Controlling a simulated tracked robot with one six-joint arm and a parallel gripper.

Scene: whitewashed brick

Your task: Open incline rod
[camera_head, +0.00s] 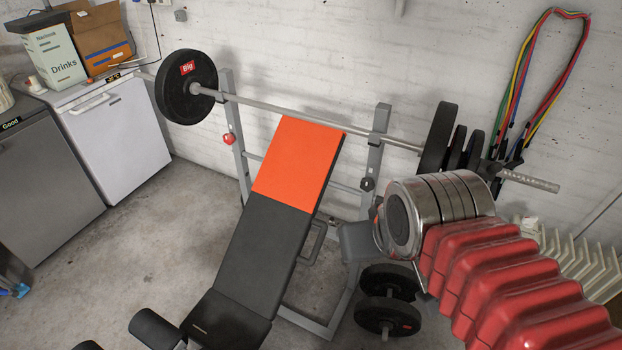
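The weight bench (255,245) stands in the middle, its dark backrest tilted up and topped by an orange pad (298,163). A grey loop-shaped bar (314,243) shows at the right side of the backrest; I cannot tell for sure whether it is the incline rod. My arm, with red ribbed covers and a metal joint, comes in from the lower right. A grey block (357,241) by the metal joint may be part of my gripper or of the bench frame. No fingertips can be made out, and I see nothing held.
A barbell (300,112) rests across the rack uprights above the backrest. A white cabinet (115,135) and a grey one (45,180) stand left. Elastic bands (525,80) hang by the radiator (575,260).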

